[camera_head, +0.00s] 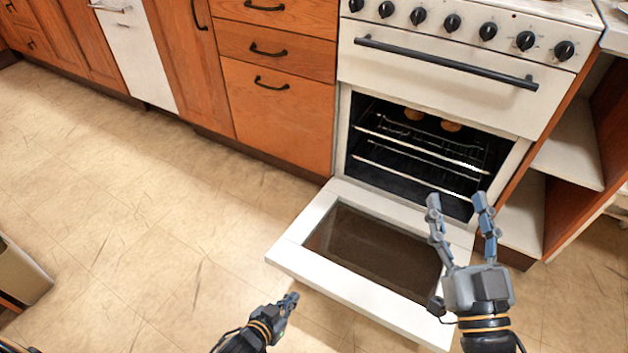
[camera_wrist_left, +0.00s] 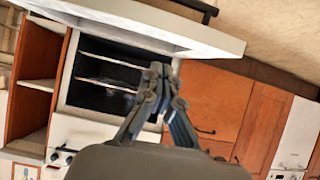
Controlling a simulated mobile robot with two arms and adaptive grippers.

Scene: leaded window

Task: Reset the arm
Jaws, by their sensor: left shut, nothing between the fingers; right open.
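My right gripper (camera_head: 460,203) is open and empty, fingers pointing up in the picture, in front of the oven opening and over the right part of the lowered door. Its fingers hide part of the door and the oven's lower edge.
The white oven door (camera_head: 290,253) hangs open and down, jutting into the room. Inside, round brown items (camera_head: 451,126) sit on the upper rack (camera_head: 420,143). Wooden drawers (camera_head: 278,112) stand left of the oven, open shelves (camera_head: 565,150) right. The floor (camera_head: 130,220) at left is largely clear.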

